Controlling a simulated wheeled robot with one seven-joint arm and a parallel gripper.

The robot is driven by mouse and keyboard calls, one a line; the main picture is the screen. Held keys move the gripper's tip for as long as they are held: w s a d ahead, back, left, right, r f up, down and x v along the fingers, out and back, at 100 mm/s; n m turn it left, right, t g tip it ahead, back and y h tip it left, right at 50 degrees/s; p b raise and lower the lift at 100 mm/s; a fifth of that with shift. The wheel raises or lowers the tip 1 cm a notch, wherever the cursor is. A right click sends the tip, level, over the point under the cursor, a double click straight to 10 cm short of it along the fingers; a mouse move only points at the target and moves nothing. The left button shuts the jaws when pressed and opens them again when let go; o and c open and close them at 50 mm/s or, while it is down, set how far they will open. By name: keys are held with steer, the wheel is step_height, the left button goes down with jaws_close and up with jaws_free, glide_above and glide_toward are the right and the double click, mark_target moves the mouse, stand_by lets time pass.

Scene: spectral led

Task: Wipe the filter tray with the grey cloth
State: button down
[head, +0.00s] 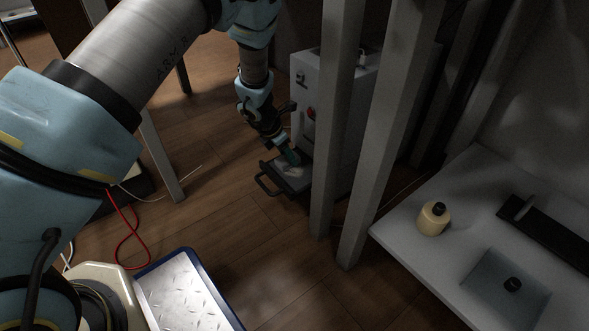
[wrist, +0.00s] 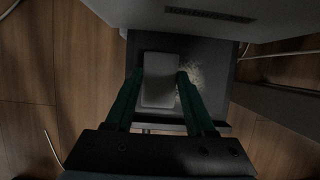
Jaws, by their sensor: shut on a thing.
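The filter tray (head: 276,177) is a dark, shallow pulled-out tray low on the grey cabinet, with a dark handle at its front. It also shows in the wrist view (wrist: 208,52). My gripper (head: 291,158) points down over the tray, and its green fingers (wrist: 160,76) are shut on the grey cloth (wrist: 158,88), which looks like a folded pad. Pale speckled dust lies on the tray to the right of the cloth in the wrist view.
The grey cabinet (head: 335,110) stands behind the tray. A white table (head: 408,227) at the right holds a cream bottle (head: 432,219). A red cable (head: 128,240) lies on the wooden floor.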

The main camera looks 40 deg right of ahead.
steer(key=shift+s+f+b, duration=0.2)
steer(key=shift+s+b, duration=0.75)
steer(key=shift+s, duration=0.85)
steer(key=shift+s+r, duration=0.1)
steer(key=shift+s, duration=0.5)
steer(key=shift+s+b, duration=0.5)
steer(key=shift+s, duration=0.05)
steer(key=shift+s+a+r, duration=0.1)
steer(key=shift+s+r, duration=0.05)
steer(key=shift+s, duration=0.1)
